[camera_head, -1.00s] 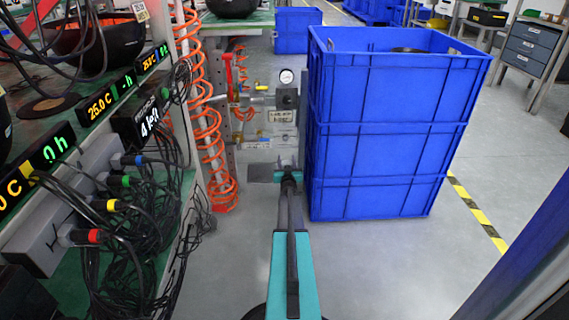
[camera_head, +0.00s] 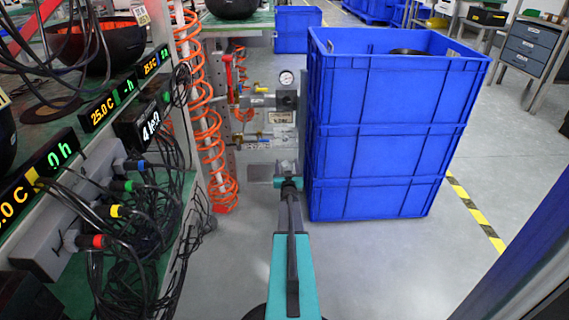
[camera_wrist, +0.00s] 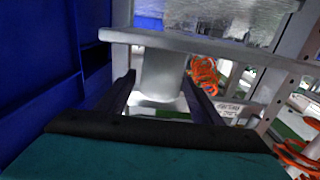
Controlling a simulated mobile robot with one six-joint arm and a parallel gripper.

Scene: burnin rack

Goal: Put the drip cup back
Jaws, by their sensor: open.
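The drip cup, a pale whitish cup (camera_wrist: 162,76), is between my two fingers in the wrist view. That view looks inverted against the head view, and the cup's base meets a flat grey plate (camera_wrist: 225,49), so it appears to stand on it. My gripper (camera_wrist: 163,88) is open, with one dark finger on each side of the cup. Whether a finger touches the cup is hard to tell. In the head view my gripper (camera_head: 288,168) reaches low in front of the gauge panel, and I cannot make out the cup there.
Stacked blue crates (camera_head: 385,150) stand close right of my arm. A pressure gauge (camera_head: 286,78) and pipework are above my gripper. Orange coiled hoses (camera_head: 212,150) hang to the left, beside a rack shelf with black cables (camera_head: 130,230).

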